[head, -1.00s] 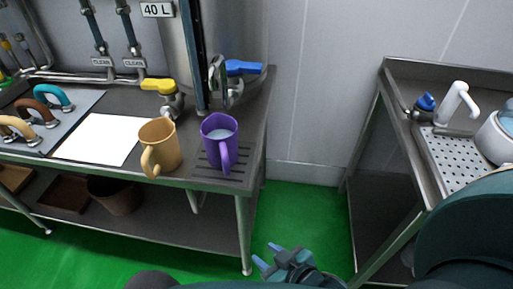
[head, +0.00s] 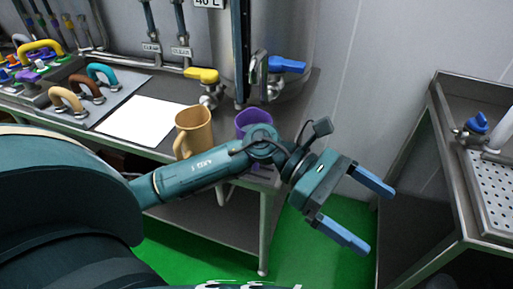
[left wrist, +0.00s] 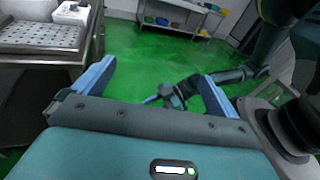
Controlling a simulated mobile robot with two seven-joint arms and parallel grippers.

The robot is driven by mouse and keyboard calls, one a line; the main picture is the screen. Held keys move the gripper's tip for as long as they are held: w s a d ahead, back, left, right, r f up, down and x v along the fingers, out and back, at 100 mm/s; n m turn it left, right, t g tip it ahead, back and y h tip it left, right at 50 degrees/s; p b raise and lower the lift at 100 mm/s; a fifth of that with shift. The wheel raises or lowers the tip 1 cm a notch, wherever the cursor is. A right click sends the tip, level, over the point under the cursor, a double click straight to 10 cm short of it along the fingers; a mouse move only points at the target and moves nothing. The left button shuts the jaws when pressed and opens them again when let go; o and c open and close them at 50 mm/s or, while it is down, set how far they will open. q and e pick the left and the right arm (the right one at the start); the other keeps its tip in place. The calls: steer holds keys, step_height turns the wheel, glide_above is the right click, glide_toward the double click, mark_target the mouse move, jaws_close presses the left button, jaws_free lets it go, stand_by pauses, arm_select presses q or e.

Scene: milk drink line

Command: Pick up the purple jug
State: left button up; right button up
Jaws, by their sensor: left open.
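The purple jug (head: 252,117) stands on the steel counter under the tank's blue-handled tap. My left arm crosses in front of it, so mainly its upper part shows. My left gripper (head: 379,222) is to the right of the jug and nearer to me, past the counter's end. Its blue fingers are spread and empty, pointing to the lower right. The left wrist view shows the open fingers (left wrist: 158,69) over green floor, with no jug between them. My right gripper (left wrist: 172,96) shows small in that view; its jaw state is unclear.
A tan jug (head: 193,130) stands close left of the purple one. A white sheet (head: 140,118) and several coloured handles lie further left. The blue tap handle (head: 287,65) is above the purple jug. A steel sink stand (head: 440,150) is on the right, with open floor between.

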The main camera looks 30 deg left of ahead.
arm_select(q)
steer(key=a+f+m+y, duration=0.1)
steer(key=w+a+f+m+y, duration=0.1)
steer(key=m+y, duration=0.1)
steer(key=w+a+f+m+y, duration=0.1)
steer(key=m+y, duration=0.1)
steer(key=shift+a, duration=0.35)
steer(key=m+t+y, duration=0.5)
steer(key=y, duration=0.9)
glide_toward(246, 119)
steer(key=s+d, duration=0.1)
steer(key=s+d+r, duration=0.1)
steer(key=d, duration=0.1)
steer(key=s+d+b, duration=0.1)
steer(key=d, duration=0.1)
steer(key=shift+s+d+r, duration=0.2)
steer(key=shift+r, duration=0.15)
steer(key=shift+a+p+x, duration=0.2)
steer(key=shift+p+x, duration=0.3)
steer(key=shift+x, duration=2.65)
steer(key=shift+a+p+x, duration=0.2)
steer(key=shift+p+x, duration=0.25)
steer(key=shift+x, duration=2.75)
steer(key=shift+w+r, duration=0.15)
steer(key=shift+w, duration=0.05)
